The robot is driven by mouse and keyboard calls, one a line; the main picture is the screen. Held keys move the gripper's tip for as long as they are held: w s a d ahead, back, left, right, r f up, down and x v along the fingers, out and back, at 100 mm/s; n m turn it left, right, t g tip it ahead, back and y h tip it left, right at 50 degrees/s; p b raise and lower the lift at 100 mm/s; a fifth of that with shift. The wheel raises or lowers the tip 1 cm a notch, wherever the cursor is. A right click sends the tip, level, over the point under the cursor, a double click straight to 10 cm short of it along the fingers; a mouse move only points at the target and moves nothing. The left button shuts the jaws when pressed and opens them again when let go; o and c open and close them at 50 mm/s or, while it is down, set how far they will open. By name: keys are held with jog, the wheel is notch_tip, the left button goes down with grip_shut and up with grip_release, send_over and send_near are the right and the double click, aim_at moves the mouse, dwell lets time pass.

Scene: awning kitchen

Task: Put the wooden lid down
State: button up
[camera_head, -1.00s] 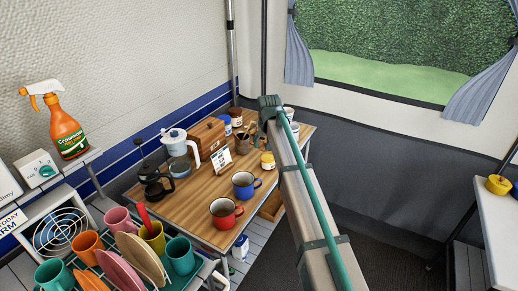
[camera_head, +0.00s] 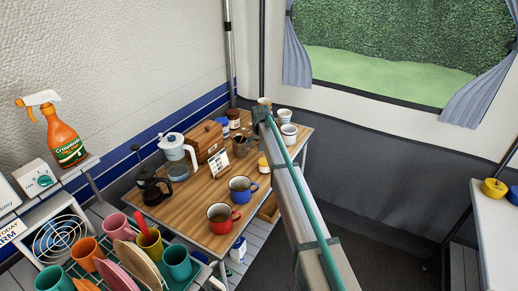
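I cannot clearly make out the wooden lid. A small tan piece (camera_head: 264,101) shows just above the far joint of my arm, at the back of the wooden table (camera_head: 195,205); I cannot tell whether it is the lid. A brown wooden box (camera_head: 205,139) stands at the table's left back. My arm reaches from the bottom right up over the table's right side. My gripper does not show, so whether it holds anything is hidden.
A red mug (camera_head: 221,217), a blue mug (camera_head: 241,188), a water pitcher (camera_head: 176,155), a black coffee press (camera_head: 152,186) and a small sign (camera_head: 218,163) stand on the table. White cups (camera_head: 288,133) stand at its right back. A dish rack with cups is at front left.

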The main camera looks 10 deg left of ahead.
jog(key=shift+w+a+f, duration=0.1)
jog(key=shift+w+f, duration=0.2)
jog(key=shift+f, duration=0.05)
notch_tip(320, 180, down, 3)
jog(key=shift+w+r+p, duration=0.1)
jog(key=shift+w+p, duration=0.05)
jog(key=shift+p, duration=0.7)
jog(key=shift+f, duration=0.35)
jog(key=shift+f, duration=0.15)
jog(key=o, duration=0.7)
jog(key=shift+c, duration=0.2)
